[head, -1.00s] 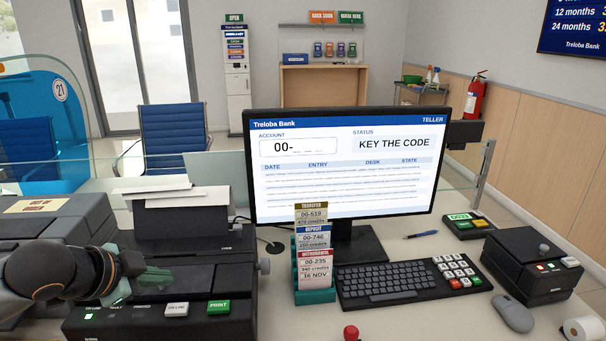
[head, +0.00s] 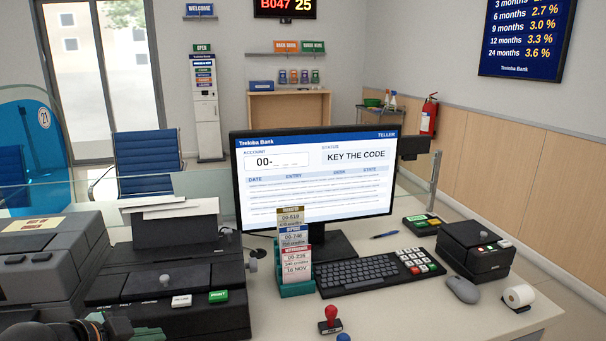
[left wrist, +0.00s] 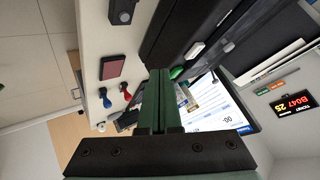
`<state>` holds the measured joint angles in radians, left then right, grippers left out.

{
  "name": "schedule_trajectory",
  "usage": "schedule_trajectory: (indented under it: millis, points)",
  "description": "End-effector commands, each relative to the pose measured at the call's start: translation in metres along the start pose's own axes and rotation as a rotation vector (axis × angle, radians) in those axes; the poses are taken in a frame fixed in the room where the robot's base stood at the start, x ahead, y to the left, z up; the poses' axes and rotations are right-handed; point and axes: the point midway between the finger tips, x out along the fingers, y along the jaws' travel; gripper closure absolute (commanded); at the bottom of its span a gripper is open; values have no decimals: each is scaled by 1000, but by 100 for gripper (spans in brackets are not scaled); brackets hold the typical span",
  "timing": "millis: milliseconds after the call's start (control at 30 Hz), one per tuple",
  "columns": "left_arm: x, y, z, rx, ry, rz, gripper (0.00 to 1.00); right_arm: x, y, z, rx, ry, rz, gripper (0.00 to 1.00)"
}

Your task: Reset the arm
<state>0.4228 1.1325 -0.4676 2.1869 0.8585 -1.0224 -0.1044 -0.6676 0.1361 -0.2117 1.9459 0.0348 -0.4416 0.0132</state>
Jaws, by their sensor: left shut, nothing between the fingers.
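My left gripper (head: 120,328) shows at the lower left edge of the head view, in front of the black printer (head: 170,290); only part of it is in frame. In the left wrist view my left gripper's green fingers (left wrist: 161,85) lie together with nothing between them. They are apart from the printer, whose dark body (left wrist: 185,30) runs along the top of that view. My right gripper is not in view.
A monitor (head: 315,180) reads KEY THE CODE. Before it stand a card holder (head: 296,288), a keyboard (head: 358,276) and a keypad (head: 416,262). A red-handled stamp (head: 330,318), a mouse (head: 461,290) and a paper roll (head: 519,297) sit near the counter's front.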

Motion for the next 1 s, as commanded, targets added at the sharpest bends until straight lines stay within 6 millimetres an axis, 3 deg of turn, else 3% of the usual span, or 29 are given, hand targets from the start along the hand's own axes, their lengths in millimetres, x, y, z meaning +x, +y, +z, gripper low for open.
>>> schedule_trajectory:
  millis: [200,433,700,800,1000]
  points:
    - [42,57,5,-168,98,53,100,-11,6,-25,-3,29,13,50]
    - [69,136,42,-413,129,46,100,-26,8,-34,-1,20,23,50]
    - [56,236,109,-656,37,-19,100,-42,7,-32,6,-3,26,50]
    - [46,262,126,-704,-2,-39,100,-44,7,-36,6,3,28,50]
    - [36,284,141,-734,-36,-58,100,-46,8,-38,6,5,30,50]
